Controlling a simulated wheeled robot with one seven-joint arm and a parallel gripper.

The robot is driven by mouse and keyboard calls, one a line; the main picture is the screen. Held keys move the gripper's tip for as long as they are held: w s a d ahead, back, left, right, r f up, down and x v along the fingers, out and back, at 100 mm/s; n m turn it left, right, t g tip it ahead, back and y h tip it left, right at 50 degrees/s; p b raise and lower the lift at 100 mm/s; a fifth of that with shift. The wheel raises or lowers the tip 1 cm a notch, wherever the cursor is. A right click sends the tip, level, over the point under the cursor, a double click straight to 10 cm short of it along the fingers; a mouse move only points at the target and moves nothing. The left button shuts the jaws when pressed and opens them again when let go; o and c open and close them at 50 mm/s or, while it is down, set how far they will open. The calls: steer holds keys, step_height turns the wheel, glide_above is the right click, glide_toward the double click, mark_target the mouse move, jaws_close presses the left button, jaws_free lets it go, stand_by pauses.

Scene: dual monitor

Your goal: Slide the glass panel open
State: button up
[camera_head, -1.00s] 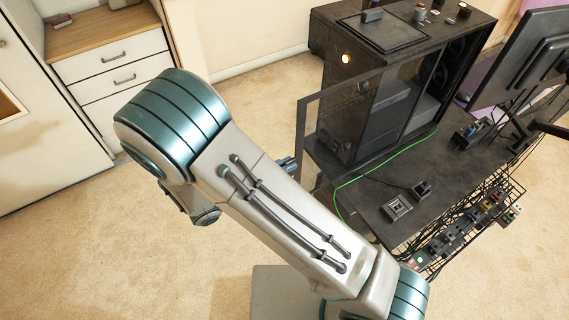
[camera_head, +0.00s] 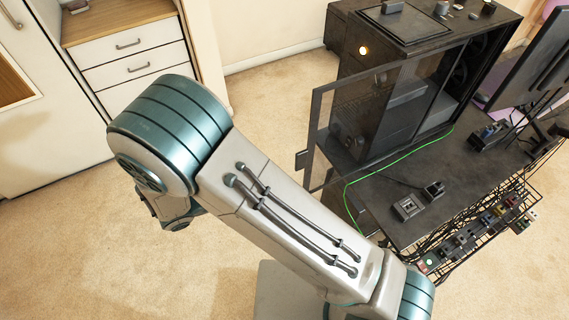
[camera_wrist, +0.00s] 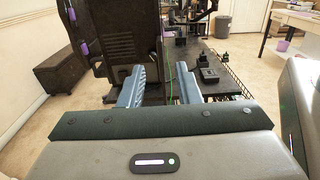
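The glass panel (camera_head: 345,112) is a dark-framed see-through sheet on the side of the black computer case (camera_head: 350,60). It sticks out to the left past the case front, and part of the case side stands uncovered. A small dark handle (camera_head: 301,160) is on its left frame edge. In the wrist view, my gripper (camera_wrist: 160,68) has two blue fingers spread apart with nothing visibly held between them. The computer case (camera_wrist: 133,40) stands ahead of them. In the head view my arm hides the gripper.
The black desk (camera_head: 400,180) holds a green cable (camera_head: 385,163), small boxes and a monitor (camera_head: 530,65) at right. A wire tray (camera_head: 470,235) hangs along its front edge. White drawers (camera_head: 130,60) stand at upper left. Carpet floor between them is clear.

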steer(key=v, duration=0.5)
steer(key=shift+s+a+b, duration=0.15)
steer(key=shift+a+b, duration=0.05)
steer(key=shift+b, duration=0.2)
